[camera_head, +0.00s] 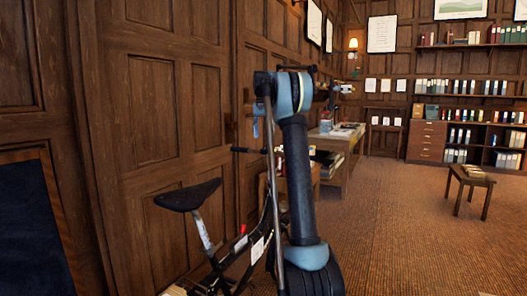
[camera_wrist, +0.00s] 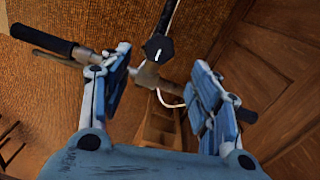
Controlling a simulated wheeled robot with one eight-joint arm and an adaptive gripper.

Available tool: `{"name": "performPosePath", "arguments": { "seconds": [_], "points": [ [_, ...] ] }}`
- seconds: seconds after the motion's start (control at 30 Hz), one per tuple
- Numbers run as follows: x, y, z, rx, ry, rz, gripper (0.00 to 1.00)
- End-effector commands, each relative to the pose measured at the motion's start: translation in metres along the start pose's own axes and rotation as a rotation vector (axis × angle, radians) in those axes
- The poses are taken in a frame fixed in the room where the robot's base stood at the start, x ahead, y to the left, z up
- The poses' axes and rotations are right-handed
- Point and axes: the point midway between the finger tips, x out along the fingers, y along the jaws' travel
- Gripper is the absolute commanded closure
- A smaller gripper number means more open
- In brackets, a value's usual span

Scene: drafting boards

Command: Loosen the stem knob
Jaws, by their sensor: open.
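The stem knob (camera_wrist: 158,47) is a dark, faceted knob at the top centre of the wrist view. It sits above a brownish metal stem (camera_wrist: 149,75) on the handlebar. My gripper (camera_wrist: 162,65) is open, with one blue finger on each side of the picture. The knob lies near the gap between the fingertips, closer to the left finger; I see no clear contact, and cannot tell the depth. In the head view a bicycle (camera_head: 188,196) with a black saddle stands beside the panelled wall, partly hidden by my arm. The knob cannot be made out there.
The handlebar's left black grip (camera_wrist: 42,39) passes close to the left finger; another dark grip end shows by the right finger. A wooden desk (camera_head: 345,172) with books stands behind the bicycle. A small stool (camera_head: 470,182) stands right; the carpet between is clear.

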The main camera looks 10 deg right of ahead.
Motion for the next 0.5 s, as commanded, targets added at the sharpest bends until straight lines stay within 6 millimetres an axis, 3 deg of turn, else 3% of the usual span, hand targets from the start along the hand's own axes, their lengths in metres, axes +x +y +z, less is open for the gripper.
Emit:
{"name": "performPosePath", "arguments": {
  "seconds": [0.3,0.5],
  "points": [
    [0.051,0.001,0.000,0.000,0.000,0.000,0.44],
    [0.071,0.000,0.000,0.000,0.000,0.000,0.44]
  ]
}}
